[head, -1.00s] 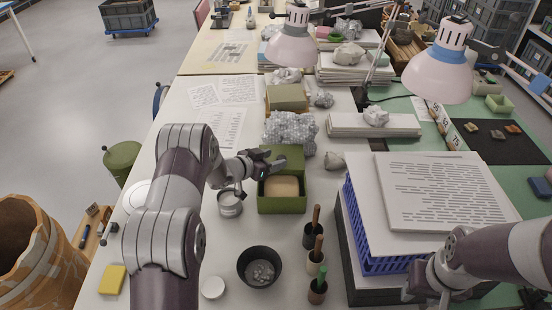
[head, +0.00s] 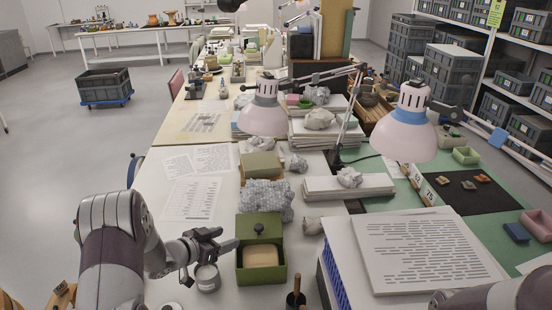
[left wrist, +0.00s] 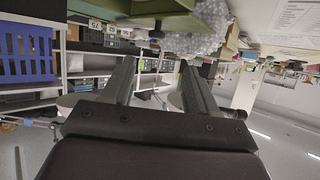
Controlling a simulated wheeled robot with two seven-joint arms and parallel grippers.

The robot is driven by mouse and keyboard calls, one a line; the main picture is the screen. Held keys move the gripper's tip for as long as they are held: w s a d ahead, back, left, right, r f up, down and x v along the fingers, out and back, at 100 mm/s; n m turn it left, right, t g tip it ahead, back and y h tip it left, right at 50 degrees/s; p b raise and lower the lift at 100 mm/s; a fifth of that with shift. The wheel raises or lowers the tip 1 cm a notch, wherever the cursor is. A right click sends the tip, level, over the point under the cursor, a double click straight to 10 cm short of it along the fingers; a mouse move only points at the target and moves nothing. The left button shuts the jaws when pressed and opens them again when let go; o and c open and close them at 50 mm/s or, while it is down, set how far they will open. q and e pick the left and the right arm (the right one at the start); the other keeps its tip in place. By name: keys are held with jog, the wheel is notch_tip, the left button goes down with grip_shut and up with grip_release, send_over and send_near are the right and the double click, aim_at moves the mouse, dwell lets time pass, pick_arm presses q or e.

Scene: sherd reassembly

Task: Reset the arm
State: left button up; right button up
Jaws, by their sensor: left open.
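My left arm (head: 112,245) comes in from the lower left in the head view. My left gripper (head: 232,244) is above the white table, at the left side of a green open box (head: 262,268) with a tan block (head: 262,255) in it. In the left wrist view the two dark fingers (left wrist: 152,85) stand apart with nothing between them. A round white-topped tin (head: 207,278) is just below the gripper. Part of my right arm (head: 495,296) shows at the lower right, but its gripper is out of view.
Grey bubble wrap (head: 265,197) and printed sheets (head: 190,198) lie farther back on the table. A stack with a printed board (head: 420,250) stands at the right. Two lamps (head: 264,115) reach over the middle. A blue bin (left wrist: 28,55) shows in the left wrist view.

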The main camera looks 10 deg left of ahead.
pick_arm(q)
jog(key=s+a+f+n+g+y, duration=0.3)
jog(key=s+a+f+y, duration=0.1)
jog(key=a+f+y, duration=0.15)
jog(key=s+r+n+g+y, duration=0.1)
jog(key=s+n+g+y, duration=0.15)
jog(key=s, duration=0.45)
jog(key=s+d+r+g+p, duration=0.1)
jog(key=s+d+r+g, duration=0.1)
jog(key=s+d+r, duration=0.3)
jog(key=s+d+r+g+h+p, duration=0.1)
jog(key=s+d+r+g, duration=0.2)
jog(key=s+d+r, duration=0.3)
jog(key=s+d, duration=0.2)
jog(key=s, duration=0.3)
jog(key=shift+d+r+h+p, duration=0.25)
jog(key=shift+d+h+p, duration=0.05)
jog(key=shift+p, duration=0.1)
